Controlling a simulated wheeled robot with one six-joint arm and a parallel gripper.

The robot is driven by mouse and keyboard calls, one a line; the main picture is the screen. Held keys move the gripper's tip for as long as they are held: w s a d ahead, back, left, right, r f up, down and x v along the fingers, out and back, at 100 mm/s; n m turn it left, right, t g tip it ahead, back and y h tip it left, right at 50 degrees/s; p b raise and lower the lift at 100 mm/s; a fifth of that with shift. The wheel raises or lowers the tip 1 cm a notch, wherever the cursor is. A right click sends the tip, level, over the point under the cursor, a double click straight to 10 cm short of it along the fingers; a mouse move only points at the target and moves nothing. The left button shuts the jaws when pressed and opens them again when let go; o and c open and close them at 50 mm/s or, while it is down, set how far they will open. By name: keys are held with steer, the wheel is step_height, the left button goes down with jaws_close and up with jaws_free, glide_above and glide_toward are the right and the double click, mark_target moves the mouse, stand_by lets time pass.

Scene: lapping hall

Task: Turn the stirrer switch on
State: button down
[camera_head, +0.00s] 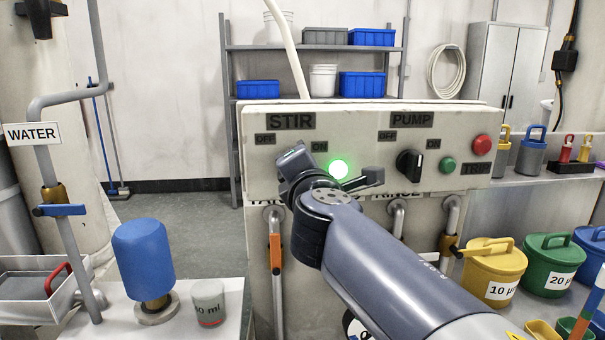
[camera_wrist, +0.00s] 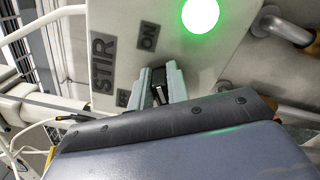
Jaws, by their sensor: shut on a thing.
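The cream control panel (camera_head: 365,120) carries the STIR label (camera_head: 291,121), with OFF and ON marks below it. The STIR label also shows in the wrist view (camera_wrist: 103,60). My gripper (camera_wrist: 159,78) is at the panel face, its two grey fingers shut on the black stirrer switch (camera_wrist: 158,91). Only a small part of the switch shows between the fingers, and its exact pointing is hard to tell. In the head view my wrist hides the switch. The green lamp (camera_head: 338,169) beside the stirrer switch glows brightly; it also glows in the wrist view (camera_wrist: 200,14).
The black PUMP knob (camera_head: 409,163), an unlit green button (camera_head: 448,164) and a red button (camera_head: 481,145) sit to the right on the panel. Pipes with orange handles (camera_head: 275,254) run below. A blue-capped vessel (camera_head: 143,258) stands at the left; lidded buckets (camera_head: 493,272) stand at the right.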

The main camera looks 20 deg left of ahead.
steer(key=shift+m, duration=0.3)
steer(key=c, duration=1.4)
jaws_free()
steer(key=shift+o, duration=0.2)
steer(key=b+v, duration=0.1)
steer(key=v, duration=0.9)
steer(key=shift+s+d, duration=0.2)
steer(key=shift+s, duration=0.15)
steer(key=x, duration=1.1)
steer(key=shift+p, duration=0.35)
steer(key=shift+s+d, duration=0.1)
